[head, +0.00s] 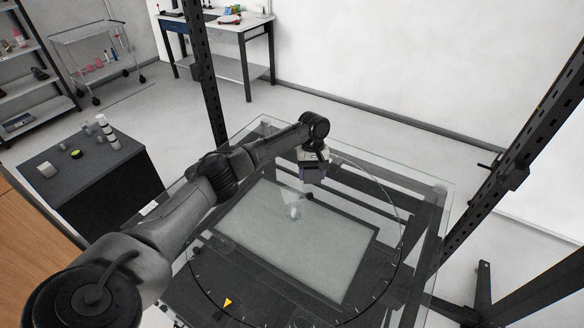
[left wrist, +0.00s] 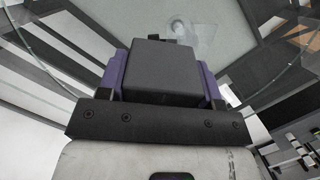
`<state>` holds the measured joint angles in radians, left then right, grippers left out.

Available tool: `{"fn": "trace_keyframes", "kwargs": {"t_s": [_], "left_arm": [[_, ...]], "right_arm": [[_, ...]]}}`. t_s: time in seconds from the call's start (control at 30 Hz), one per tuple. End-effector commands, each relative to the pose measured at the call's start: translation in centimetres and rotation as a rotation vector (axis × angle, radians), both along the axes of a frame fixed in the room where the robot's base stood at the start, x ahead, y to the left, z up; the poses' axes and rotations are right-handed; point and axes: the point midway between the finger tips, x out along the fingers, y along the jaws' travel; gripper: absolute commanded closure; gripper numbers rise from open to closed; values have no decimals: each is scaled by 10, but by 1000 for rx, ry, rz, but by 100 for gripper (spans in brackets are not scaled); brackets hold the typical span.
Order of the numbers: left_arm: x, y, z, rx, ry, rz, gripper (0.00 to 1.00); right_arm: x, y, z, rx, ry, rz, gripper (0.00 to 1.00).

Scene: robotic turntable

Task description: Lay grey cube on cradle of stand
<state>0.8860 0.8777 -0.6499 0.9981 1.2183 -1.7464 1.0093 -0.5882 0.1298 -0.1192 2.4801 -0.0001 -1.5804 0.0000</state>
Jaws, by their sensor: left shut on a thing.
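My left gripper (head: 314,178) hangs over the glass turntable (head: 262,128), pointing down. In the left wrist view its purple fingers are shut on both sides of a dark grey cube (left wrist: 160,70). The cube is largely hidden by the gripper in the head view. A small translucent stand (head: 293,210) is on the pale panel, below and slightly left of the gripper. It also shows as a clear shape (left wrist: 200,38) beyond the cube in the left wrist view. Its cradle is too faint to make out. My right gripper is not in view.
A dark side table (head: 95,165) at the left bears a pale block (head: 46,170) and several small items. Dark uprights stand at the back and right. A workbench (head: 220,28) and shelves are far behind. The pale panel (head: 305,250) around the stand is mostly clear.

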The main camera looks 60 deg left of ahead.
Motion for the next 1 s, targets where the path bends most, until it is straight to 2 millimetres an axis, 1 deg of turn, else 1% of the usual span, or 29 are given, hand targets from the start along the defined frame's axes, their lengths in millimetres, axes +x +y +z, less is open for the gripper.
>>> {"fn": "trace_keyframes", "kwargs": {"t_s": [0.03,0.1,0.2,0.33,0.47,0.8,1.0], "left_arm": [[-9,16,-5,-8,7,43,69],[-17,31,-12,-17,10,86,69],[-28,48,-20,-26,12,133,69],[-36,60,-26,-33,14,167,68],[-39,62,-34,-35,14,178,68],[-41,56,-63,-35,12,177,68],[-42,52,-77,-34,13,178,68]], "right_arm": [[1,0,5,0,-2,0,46],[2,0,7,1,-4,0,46],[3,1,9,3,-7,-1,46],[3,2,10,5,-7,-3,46],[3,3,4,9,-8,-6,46],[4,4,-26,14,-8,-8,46],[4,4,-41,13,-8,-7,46]]}}
